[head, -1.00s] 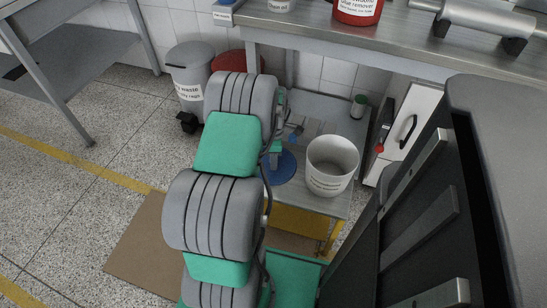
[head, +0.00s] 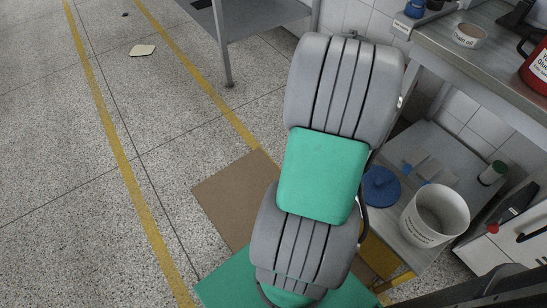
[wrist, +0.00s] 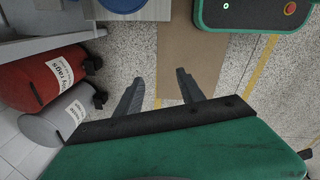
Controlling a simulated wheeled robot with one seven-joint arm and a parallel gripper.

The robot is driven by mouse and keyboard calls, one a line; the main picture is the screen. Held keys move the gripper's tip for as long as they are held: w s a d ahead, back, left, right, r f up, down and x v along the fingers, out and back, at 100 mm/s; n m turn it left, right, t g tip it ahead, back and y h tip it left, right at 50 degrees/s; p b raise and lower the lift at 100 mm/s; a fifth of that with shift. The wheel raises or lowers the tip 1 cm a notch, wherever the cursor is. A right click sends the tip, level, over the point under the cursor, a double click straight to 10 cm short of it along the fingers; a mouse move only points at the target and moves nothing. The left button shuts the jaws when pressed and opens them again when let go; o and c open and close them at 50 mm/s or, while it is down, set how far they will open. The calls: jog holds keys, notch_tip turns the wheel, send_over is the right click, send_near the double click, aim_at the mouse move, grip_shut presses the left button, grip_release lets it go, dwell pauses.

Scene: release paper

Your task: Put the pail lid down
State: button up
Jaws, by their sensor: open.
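The blue round pail lid (head: 381,187) lies on the low grey table, just left of the open white pail (head: 435,215). Part of the blue lid also shows at the top edge of the wrist view (wrist: 122,4). My gripper (wrist: 159,76) is open and empty, its two dark fingers apart above the speckled floor and brown mat. It is clear of the lid. In the head view my arm hides the gripper.
The low table (head: 416,236) also holds a small green-capped container (head: 492,173). A workbench (head: 480,62) stands above it. A red bin (wrist: 42,76) and a grey bin (wrist: 58,116) stand left in the wrist view. Open floor (head: 130,120) lies left in the head view.

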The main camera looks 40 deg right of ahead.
jog(key=w+a+r, duration=0.2)
jog(key=w+a, duration=0.1)
jog(key=a, duration=0.5)
jog(key=w+a+r+m+t, duration=0.1)
jog(key=w+a+r, duration=0.1)
jog(key=a, duration=0.7)
jog(key=w+a+r, duration=0.2)
jog(key=w+a, duration=0.1)
jog(key=a, duration=0.5)
jog(key=s+a+m+t, duration=0.1)
jog(key=s+a, duration=0.2)
jog(key=a, duration=0.8)
jog(key=shift+s+y, duration=0.2)
jog(key=shift+y, duration=0.1)
